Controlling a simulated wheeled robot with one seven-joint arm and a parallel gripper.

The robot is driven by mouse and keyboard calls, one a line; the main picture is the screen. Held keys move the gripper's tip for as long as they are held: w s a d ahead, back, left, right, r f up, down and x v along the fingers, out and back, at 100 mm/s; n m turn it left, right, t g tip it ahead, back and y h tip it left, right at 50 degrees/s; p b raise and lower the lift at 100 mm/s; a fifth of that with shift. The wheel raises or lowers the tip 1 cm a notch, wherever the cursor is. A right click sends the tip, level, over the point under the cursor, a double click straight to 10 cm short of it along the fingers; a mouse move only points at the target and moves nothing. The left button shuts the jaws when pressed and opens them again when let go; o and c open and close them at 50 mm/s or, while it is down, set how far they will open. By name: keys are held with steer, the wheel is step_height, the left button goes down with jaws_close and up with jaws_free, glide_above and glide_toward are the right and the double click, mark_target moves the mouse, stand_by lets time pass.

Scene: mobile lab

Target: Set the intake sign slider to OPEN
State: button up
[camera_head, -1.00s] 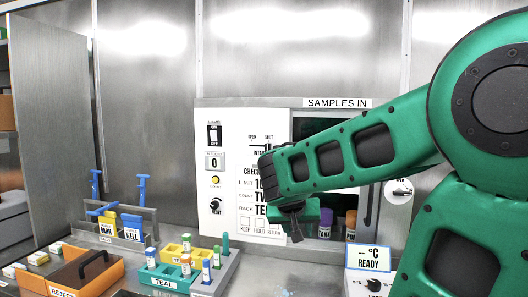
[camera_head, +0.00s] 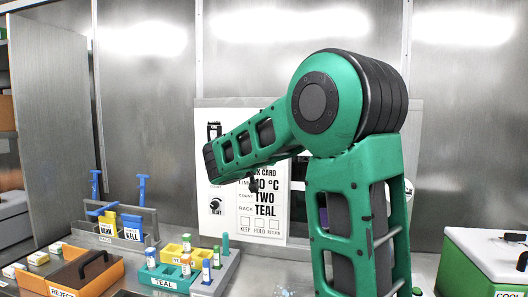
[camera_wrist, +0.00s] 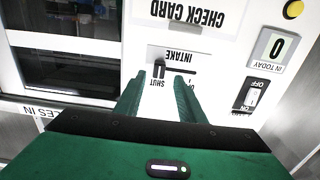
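The intake slider's dark knob (camera_wrist: 158,69) shows in the wrist view, where the panel appears upside down. It stands in line with the SHUT label (camera_wrist: 157,85), below the INTAKE label (camera_wrist: 180,56). The OPEN label is mostly hidden behind one finger. My gripper (camera_wrist: 159,80) is open, with its two green fingers to the left and right of the knob in the picture. I cannot tell whether either finger touches it. In the head view my arm covers the slider and the gripper's fingertips.
Racks, a reject bin (camera_head: 106,277) and a cooler (camera_head: 478,245) stand on the bench.

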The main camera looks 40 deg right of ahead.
steer(key=shift+x, duration=2.55)
jaws_close()
